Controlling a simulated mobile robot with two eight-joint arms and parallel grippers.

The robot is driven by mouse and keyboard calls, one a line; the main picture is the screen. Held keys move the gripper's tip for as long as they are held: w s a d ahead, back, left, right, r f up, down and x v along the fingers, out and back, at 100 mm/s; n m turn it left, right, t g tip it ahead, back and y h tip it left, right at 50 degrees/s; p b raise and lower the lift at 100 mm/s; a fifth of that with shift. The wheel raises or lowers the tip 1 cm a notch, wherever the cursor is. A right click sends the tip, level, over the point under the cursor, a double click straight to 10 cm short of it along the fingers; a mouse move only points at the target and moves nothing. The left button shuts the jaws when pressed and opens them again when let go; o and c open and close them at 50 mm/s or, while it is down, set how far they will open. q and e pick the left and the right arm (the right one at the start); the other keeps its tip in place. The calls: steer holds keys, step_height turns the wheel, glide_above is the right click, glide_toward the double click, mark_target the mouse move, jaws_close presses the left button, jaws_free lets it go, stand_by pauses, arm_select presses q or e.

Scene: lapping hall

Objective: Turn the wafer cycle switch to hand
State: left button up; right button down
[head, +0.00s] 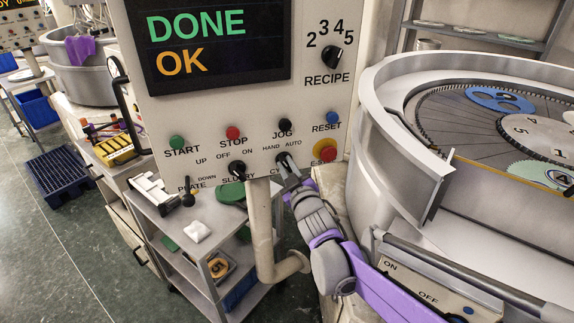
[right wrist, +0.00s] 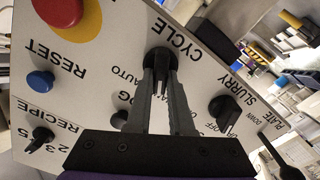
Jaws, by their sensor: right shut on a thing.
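The wafer cycle switch is a black knob (right wrist: 160,60) under the word CYCLE in the right wrist view, where the panel appears upside down. In the head view my right gripper (head: 287,168) reaches up to the panel (head: 215,115) just below HAND and AUTO, and covers most of the knob. I cannot tell exactly which setting the pointer faces. My left gripper is not in view.
The slurry knob (head: 237,168) is left of my gripper and the red stop button (head: 324,150) right. A beige pipe (head: 262,225) runs close beside my right arm. The round lapping machine (head: 375,130) stands right; a grey cart (head: 185,215) stands below left.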

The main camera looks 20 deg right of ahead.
stand_by(0.4)
steer(key=c, duration=0.8)
jaws_free()
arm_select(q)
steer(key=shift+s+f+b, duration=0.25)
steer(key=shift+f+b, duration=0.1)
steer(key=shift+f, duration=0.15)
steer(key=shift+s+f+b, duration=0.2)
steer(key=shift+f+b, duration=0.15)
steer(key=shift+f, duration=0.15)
arm_select(e)
steer(key=s, duration=1.1)
steer(key=shift+d, duration=0.25)
steer(key=shift+f, duration=0.1)
steer(key=s+f+m+g+h, duration=0.1)
steer(key=s+f+m+g, duration=0.5)
steer(key=s+f+g, duration=0.6)
steer(key=s+f, duration=0.8)
steer(key=s, duration=0.3)
steer(key=shift+d+m, duration=0.25)
steer(key=shift+m, duration=0.05)
